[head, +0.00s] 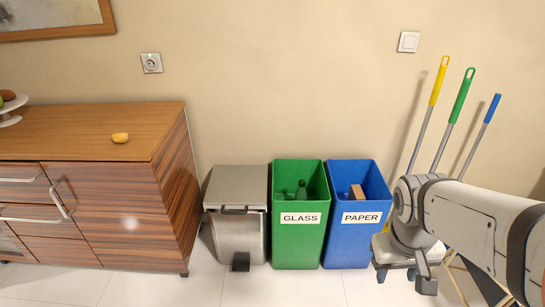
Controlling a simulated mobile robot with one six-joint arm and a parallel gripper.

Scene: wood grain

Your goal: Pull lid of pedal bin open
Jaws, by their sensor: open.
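The pedal bin (240,237) is a silver metal bin with a flat grey lid (237,185), standing on the floor between the wooden cabinet and the green bin. Its lid is shut. A dark handle-like tab (234,210) sits at the lid's front edge, and a black pedal (240,262) is at the bottom front. My gripper (425,285) hangs low at the right, pointing down and open, well to the right of the pedal bin and apart from it. Nothing shows between its fingers, which appear small.
A green GLASS bin (297,246) holding a bottle and a blue PAPER bin (347,246) holding a brown box stand right of the pedal bin. A wooden cabinet (130,185) is close on its left. Mops (447,115) lean behind my arm. The front floor (290,288) is clear.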

